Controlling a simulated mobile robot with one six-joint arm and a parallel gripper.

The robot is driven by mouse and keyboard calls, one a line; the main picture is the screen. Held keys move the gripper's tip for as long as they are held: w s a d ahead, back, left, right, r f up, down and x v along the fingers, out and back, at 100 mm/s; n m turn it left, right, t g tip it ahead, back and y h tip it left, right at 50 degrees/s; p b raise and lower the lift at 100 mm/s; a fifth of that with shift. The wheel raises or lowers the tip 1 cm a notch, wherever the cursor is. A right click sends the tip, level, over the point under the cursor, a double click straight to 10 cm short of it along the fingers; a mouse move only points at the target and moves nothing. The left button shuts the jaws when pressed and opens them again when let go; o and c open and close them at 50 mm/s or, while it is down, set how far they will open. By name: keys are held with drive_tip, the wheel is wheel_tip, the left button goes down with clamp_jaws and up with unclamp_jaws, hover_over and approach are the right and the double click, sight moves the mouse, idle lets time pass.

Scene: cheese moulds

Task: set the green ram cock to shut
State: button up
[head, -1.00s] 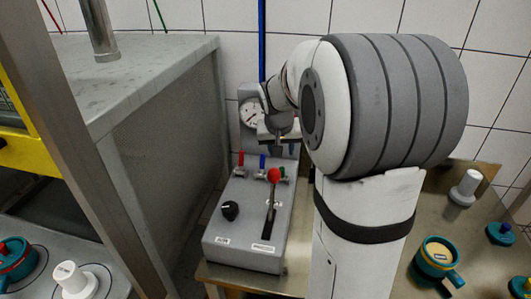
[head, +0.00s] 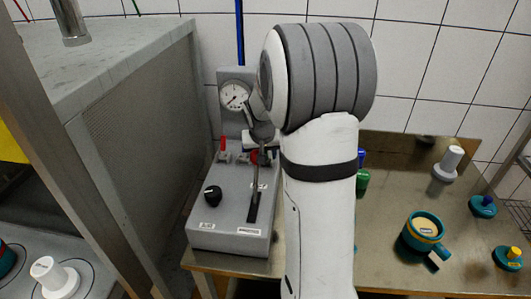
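The grey control box (head: 228,212) stands left of my arm, with a row of small cocks along its back. A red-handled cock (head: 223,147) at the left end shows clearly, its handle upright. The green ram cock is not visible; my gripper and arm cover the right part of the row. My gripper (head: 258,142) is over that part of the row, partly hidden by my own arm. Its fingers are too small and covered to read, and contact cannot be told. A dark lever (head: 256,190) rises from a slot in front, its red knob partly hidden.
A pressure gauge (head: 235,96) stands behind the box, and a black knob (head: 212,195) sits on its top. Right of my arm are a green cylinder (head: 362,181), a teal mould (head: 424,232) and a white piece (head: 448,163). A metal post (head: 95,180) stands left.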

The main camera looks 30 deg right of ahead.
drive_tip(key=shift+c, duration=0.4)
clamp_jaws()
